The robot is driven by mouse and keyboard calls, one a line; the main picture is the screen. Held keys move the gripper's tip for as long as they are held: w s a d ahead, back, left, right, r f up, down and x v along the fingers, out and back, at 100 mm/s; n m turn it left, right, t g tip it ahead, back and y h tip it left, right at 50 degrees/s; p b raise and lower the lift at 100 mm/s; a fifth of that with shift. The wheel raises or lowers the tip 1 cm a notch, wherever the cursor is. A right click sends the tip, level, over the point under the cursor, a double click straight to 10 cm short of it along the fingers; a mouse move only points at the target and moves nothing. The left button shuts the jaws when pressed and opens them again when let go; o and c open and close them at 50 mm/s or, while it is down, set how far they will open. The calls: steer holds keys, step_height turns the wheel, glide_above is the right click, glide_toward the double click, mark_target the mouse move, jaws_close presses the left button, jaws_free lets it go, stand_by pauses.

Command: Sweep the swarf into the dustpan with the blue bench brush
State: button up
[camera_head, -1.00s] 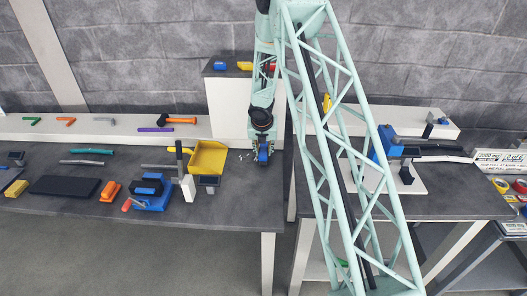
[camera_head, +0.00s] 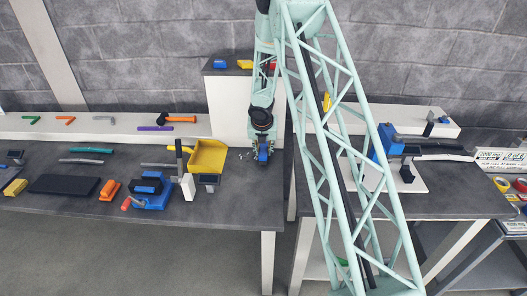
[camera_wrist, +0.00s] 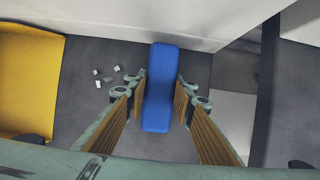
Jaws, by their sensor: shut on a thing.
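My gripper (camera_wrist: 160,100) is shut on the blue bench brush (camera_wrist: 159,82), with a finger on each side of its block. In the head view the brush (camera_head: 263,152) is a small blue patch under my gripper (camera_head: 263,143), over the right end of the dark bench. The swarf (camera_wrist: 107,76), several small grey bits, lies on the bench just left of the brush; it also shows in the head view (camera_head: 246,155). The yellow dustpan (camera_wrist: 30,80) is further left, beyond the swarf, and shows in the head view (camera_head: 208,157). The brush's underside is hidden.
A white block wall (camera_wrist: 130,18) stands close behind the brush. The bench (camera_head: 232,200) ends just right of the brush, with a gap before the other table (camera_head: 450,205). A white post and grey box (camera_head: 208,180) stand before the dustpan. A blue vise-like tool (camera_head: 155,198) lies further left.

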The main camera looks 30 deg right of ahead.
steer(key=shift+f+b, duration=0.4)
steer(key=shift+f, duration=0.1)
stand_by(0.3)
steer(key=shift+w+a+r+p, duration=0.1)
steer(key=shift+w+a+p, duration=0.4)
steer(key=shift+a, duration=0.35)
steer(key=shift+w+a+r+p, duration=0.1)
steer(key=shift+w+a+p, duration=0.2)
steer(key=shift+w+a, duration=0.4)
steer(key=shift+s+a, duration=0.1)
steer(key=shift+a, duration=0.15)
steer(key=shift+w+a, duration=0.25)
steer(key=shift+a, duration=0.25)
steer(key=shift+w+a+f+p, duration=0.1)
steer(key=shift+w+a+p, duration=0.3)
steer(key=shift+a, duration=0.2)
steer(key=shift+w+a+f+p, duration=0.1)
steer(key=shift+w+a+p, duration=0.25)
steer(key=shift+a, duration=0.2)
steer(key=shift+a, duration=0.15)
steer(key=shift+w+a+f+p, duration=0.1)
steer(key=shift+w+a+p, duration=0.4)
steer(key=shift+a, duration=0.3)
steer(key=shift+w+a+p, duration=0.4)
steer(key=shift+a+p, duration=0.1)
steer(key=shift+a, duration=0.3)
